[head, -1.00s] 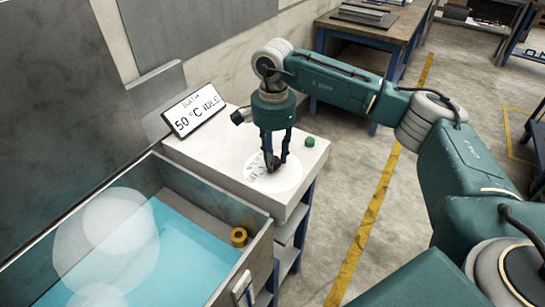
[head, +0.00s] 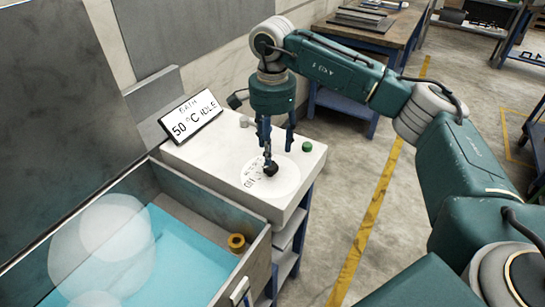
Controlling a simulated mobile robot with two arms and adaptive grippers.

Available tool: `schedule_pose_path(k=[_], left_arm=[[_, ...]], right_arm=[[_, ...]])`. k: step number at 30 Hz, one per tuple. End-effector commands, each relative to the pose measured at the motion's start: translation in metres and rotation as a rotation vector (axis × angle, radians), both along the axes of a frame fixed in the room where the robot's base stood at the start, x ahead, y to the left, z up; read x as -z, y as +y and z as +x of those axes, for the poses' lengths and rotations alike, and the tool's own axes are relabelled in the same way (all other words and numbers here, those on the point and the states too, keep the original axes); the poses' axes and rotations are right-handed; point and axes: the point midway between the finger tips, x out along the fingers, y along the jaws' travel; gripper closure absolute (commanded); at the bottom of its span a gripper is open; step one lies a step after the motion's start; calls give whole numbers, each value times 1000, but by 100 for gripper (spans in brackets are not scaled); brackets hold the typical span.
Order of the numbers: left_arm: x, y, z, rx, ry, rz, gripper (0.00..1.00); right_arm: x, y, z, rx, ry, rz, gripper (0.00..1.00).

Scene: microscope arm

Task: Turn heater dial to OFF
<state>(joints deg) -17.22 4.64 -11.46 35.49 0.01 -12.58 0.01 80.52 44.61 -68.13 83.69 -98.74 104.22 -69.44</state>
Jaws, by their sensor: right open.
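The heater dial is a small black knob (head: 271,170) on a round white marked plate (head: 285,183), on top of a white cabinet (head: 210,155). The plate's lettering is too small to read fully. My right gripper (head: 277,153) points down just above and behind the knob, with its fingers apart. One fingertip overlaps the knob in the picture; I cannot tell whether they touch. A sign (head: 191,116) behind the plate reads "BATH 50 °C IDLE". My left gripper is out of view.
A green button (head: 307,147) sits right of the gripper, and a pale knob (head: 244,121) behind it. An open bath of blue liquid (head: 185,262) with a brass-coloured piece (head: 236,243) is in front. Floor right of the cabinet is clear.

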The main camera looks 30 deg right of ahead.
Motion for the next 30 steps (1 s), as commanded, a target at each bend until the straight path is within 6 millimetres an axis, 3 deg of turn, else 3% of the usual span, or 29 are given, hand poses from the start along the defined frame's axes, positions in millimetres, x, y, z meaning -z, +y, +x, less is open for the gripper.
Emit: schedule_pose_path(k=[6, 11, 30], left_arm=[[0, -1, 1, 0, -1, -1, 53], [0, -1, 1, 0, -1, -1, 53], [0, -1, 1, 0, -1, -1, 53]], right_arm=[[-45, -1, 0, 2, -2, 1, 50], [-62, -3, 0, 3, 0, 0, 50], [-67, -3, 0, 3, 1, 0, 50]])
